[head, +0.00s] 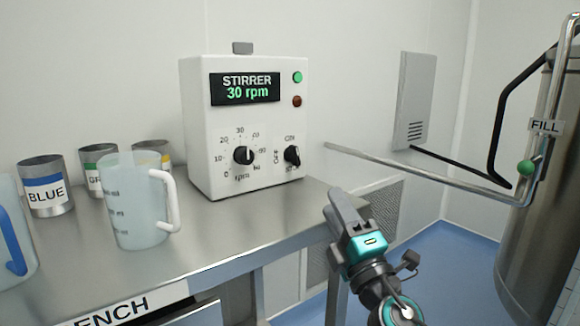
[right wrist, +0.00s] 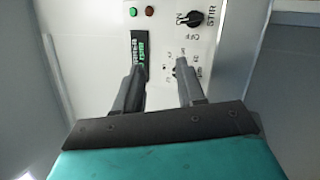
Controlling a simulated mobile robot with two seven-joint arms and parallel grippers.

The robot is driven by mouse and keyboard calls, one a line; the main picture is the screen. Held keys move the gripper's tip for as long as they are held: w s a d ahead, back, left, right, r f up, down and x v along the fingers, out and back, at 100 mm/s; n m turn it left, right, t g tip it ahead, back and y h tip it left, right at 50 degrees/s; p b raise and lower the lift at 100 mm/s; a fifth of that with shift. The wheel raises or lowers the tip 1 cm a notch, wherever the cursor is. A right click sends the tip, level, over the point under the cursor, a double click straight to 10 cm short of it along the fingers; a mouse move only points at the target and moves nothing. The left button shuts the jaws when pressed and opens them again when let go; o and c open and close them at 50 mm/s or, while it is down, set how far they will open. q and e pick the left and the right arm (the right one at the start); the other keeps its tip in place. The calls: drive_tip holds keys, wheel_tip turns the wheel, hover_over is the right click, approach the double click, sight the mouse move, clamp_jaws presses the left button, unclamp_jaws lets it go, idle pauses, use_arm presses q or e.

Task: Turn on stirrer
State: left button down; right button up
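The stirrer box (head: 245,120) is white and stands on the bench against the wall.
A clear jug (head: 135,215) with a white handle stands on the bench (head: 215,255), left of the box. Several labelled cans (head: 47,195) stand behind it. A metal pipe (head: 420,172) reaches out from the tank (head: 540,210) at right, above the gripper.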

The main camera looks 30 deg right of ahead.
sight(298, 155)
drive_tip(key=w+r+n+g+y, duration=0.1)
drive_tip(key=w+n+y, duration=0.1)
drive_tip(key=n, duration=0.5)
drive_tip(key=w+r+n+g+y, duration=0.1)
drive_tip(key=w+n+y, duration=0.1)
drive_tip(key=n+y, duration=0.2)
drive_tip(key=w+r+n+g+y, duration=0.1)
drive_tip(key=n+y, duration=0.3)
drive_tip(key=n, duration=0.6)
drive_tip(key=shift+w+d+r+g, duration=0.3)
drive_tip(key=shift+w+r, duration=0.1)
drive_tip(key=shift+w, duration=0.1)
drive_tip(key=d+h, duration=0.1)
drive_tip(key=d, duration=0.1)
drive_tip(key=w+d+n+g+h, duration=0.1)
drive_tip(key=d+h, duration=0.2)
drive_tip(key=d, duration=0.1)
drive_tip(key=shift+w+n, duration=0.3)
drive_tip(key=shift+w, duration=0.05)
drive_tip(key=w, duration=0.8)
drive_tip(key=w+a, duration=0.1)
drive_tip(key=w, duration=0.3)
drive_tip(key=shift+w, duration=0.35)
clamp_jaws()
